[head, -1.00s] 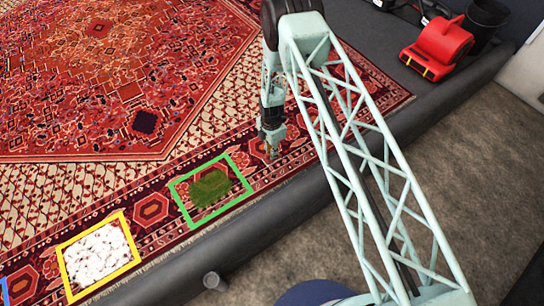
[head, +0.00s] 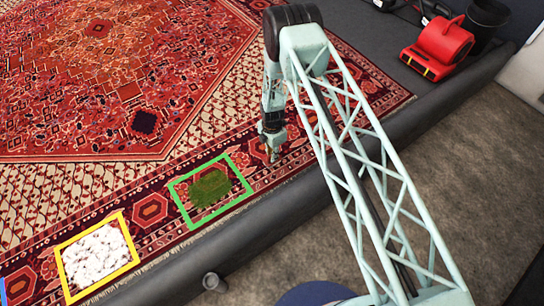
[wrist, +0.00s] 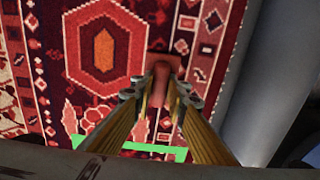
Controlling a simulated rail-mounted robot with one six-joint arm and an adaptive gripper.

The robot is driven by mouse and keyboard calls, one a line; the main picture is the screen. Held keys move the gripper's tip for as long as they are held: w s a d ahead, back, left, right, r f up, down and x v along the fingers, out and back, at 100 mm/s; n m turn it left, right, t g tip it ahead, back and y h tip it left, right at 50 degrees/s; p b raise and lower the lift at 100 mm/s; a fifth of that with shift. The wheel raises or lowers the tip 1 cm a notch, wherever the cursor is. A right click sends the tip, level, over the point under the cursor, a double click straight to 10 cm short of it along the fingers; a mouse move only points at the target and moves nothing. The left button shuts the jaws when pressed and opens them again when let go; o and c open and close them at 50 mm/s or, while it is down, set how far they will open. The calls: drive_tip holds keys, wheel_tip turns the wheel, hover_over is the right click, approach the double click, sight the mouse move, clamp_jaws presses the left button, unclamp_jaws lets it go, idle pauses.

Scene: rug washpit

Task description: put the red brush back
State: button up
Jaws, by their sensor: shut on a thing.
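My gripper (head: 273,152) is low over the patterned rug's border (head: 150,208), just right of a green frame (head: 181,206). In the wrist view its two fingers (wrist: 158,98) are shut on a dull red piece, which I take to be the red brush (wrist: 163,85). The brush shows as a narrow handle with a wider end beyond the fingertips. Its lower side is hidden, and I cannot tell whether it touches the rug. In the head view the brush is too small to make out.
A yellow frame (head: 68,281) holds a white patch (head: 97,254). A dark rounded kerb (head: 250,232) runs along the rug's edge. A red blower (head: 437,48) and black bucket (head: 487,22) stand far right.

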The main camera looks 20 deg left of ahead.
drive_tip(key=shift+f, duration=0.1)
idle(0.3)
drive_tip(key=o, duration=0.8)
drive_tip(key=shift+r, duration=0.2)
drive_tip(key=shift+r+p, duration=1.1)
drive_tip(key=shift+r, duration=4.85)
